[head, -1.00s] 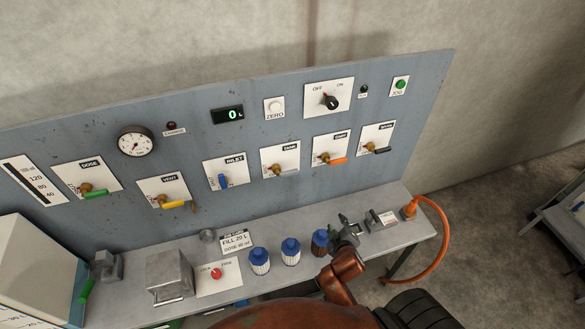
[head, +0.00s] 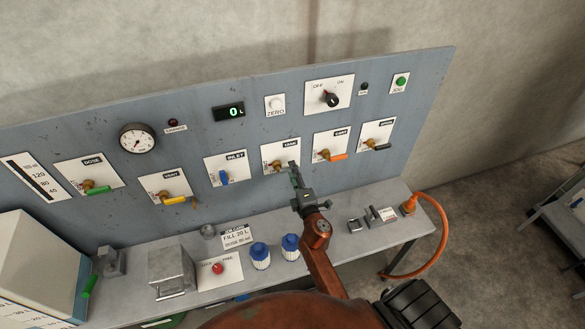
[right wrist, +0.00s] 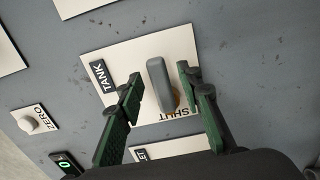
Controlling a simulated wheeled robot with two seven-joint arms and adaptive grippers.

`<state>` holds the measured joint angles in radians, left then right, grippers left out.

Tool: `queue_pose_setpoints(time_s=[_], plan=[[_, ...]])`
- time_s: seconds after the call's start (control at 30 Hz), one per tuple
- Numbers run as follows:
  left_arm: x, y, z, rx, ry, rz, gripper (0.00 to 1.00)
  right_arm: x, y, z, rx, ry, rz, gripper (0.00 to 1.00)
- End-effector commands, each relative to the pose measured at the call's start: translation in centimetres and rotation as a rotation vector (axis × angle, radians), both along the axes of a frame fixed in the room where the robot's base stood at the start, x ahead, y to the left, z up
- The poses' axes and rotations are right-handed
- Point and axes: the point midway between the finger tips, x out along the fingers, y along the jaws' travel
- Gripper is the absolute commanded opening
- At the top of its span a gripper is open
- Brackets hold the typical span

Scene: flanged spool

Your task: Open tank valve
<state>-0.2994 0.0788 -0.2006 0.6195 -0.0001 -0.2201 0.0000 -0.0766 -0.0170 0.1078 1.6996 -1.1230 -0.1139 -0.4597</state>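The tank valve is a grey lever (right wrist: 160,80) on a brass stem, on a cream plate (right wrist: 108,40) lettered TANK, with SHUT printed by the lever's lower end. In the head view its plate (head: 273,151) is in the middle of the blue-grey panel, and my gripper partly covers the lever. My right gripper (head: 294,172) is at this valve. In the right wrist view its green-padded fingers (right wrist: 163,88) are open, one on each side of the lever. The right finger looks nearer to it; I cannot tell whether it touches. My left gripper is not in view.
The inlet valve with blue lever (head: 224,177) is to the left, and a valve with orange lever (head: 338,156) to the right. Blue-capped bottles (head: 260,256) stand on the bench below. An orange hose (head: 441,230) hangs at the bench's right end.

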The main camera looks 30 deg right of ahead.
Motion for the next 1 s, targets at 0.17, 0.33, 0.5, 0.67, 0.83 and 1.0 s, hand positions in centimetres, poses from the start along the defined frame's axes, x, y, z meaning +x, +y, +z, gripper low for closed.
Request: queue_pose_setpoints(time_s=[0.17, 0.33, 0.5, 0.67, 0.83, 1.0], plan=[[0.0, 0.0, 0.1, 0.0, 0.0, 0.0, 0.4, 1.5, -0.4, 0.0, 0.0, 0.001, -0.001, 0.33], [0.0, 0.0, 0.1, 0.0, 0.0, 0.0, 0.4, 1.8, -0.5, 0.0, 0.001, 0.001, -0.001, 0.33], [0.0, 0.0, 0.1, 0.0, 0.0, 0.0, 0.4, 1.7, -0.5, 0.0, 0.001, 0.001, -0.001, 0.31], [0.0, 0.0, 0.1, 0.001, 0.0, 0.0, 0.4, 1.7, -0.5, 0.0, 0.001, 0.001, -0.002, 0.2], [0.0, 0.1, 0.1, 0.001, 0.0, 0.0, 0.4, 1.7, -0.5, -0.1, 0.001, 0.001, -0.002, 0.09], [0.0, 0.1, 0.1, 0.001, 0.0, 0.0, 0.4, 1.7, -0.5, -0.1, 0.001, 0.001, -0.002, 0.0]])
